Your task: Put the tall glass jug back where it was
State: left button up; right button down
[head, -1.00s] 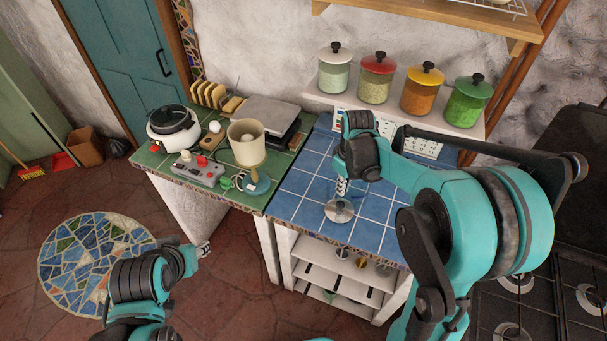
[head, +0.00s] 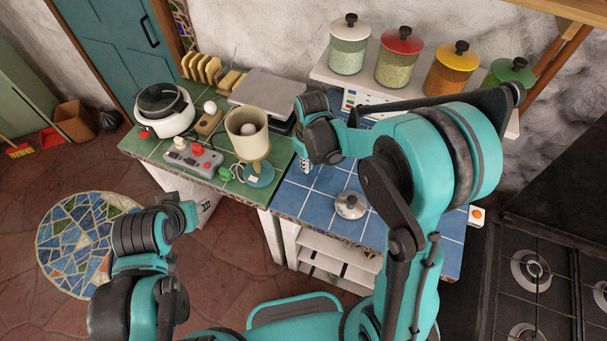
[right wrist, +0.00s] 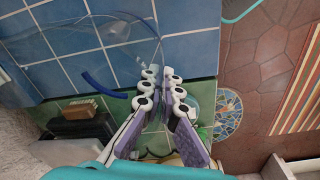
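The tall glass jug (right wrist: 125,30) is clear and hard to make out. In the right wrist view its faint outlines and a blue curved strip (right wrist: 98,85) lie beside and left of my right fingertips. My right gripper (right wrist: 161,75) has its fingers close together with a narrow gap, and appears shut on the jug, though the contact is hard to see. In the head view this gripper (head: 306,165) points down above the left part of the blue tiles; I cannot make out the jug there. My left gripper (head: 188,213) is low at the left, its fingers unclear.
A round metal lid (head: 350,205) lies on the blue counter (head: 330,182). Several lidded jars stand on the shelf behind.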

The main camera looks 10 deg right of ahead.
jog(key=shift+s+a+f+b, duration=0.1)
jog(key=shift+a+f+b, duration=0.15)
jog(key=shift+f, duration=0.95)
jog(key=shift+a+f+b, duration=0.15)
jog(key=shift+a+f, duration=0.2)
jog(key=shift+f, duration=0.8)
jog(key=shift+s, duration=0.1)
jog(key=shift+f, duration=0.15)
jog(key=c, duration=1.7)
grip_release()
